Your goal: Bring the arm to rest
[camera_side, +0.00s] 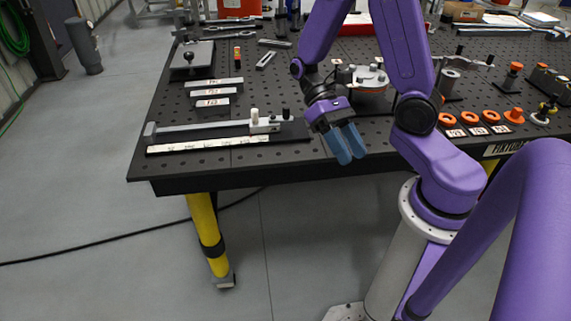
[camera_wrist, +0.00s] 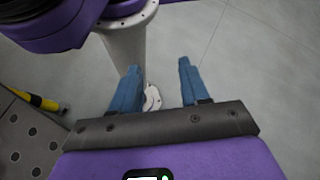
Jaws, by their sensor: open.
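My gripper (camera_side: 348,146) hangs at the front edge of the black perforated table (camera_side: 250,172) in the side view, its blue fingers pointing down. In the wrist view my gripper (camera_wrist: 156,88) is open, with its two blue fingers well apart and nothing between them. Beyond the fingers the wrist view shows the grey floor (camera_wrist: 250,60) and my own base. My purple arm is bent above the right part of the table in the side view.
A long bar clamp (camera_side: 200,130) lies near the table's front left, with several marked bars (camera_side: 213,92) behind it. A round fixture (camera_side: 370,78) stands behind my gripper. Several orange rings (camera_side: 469,118) lie to the right. A yellow leg (camera_side: 206,225) supports the table.

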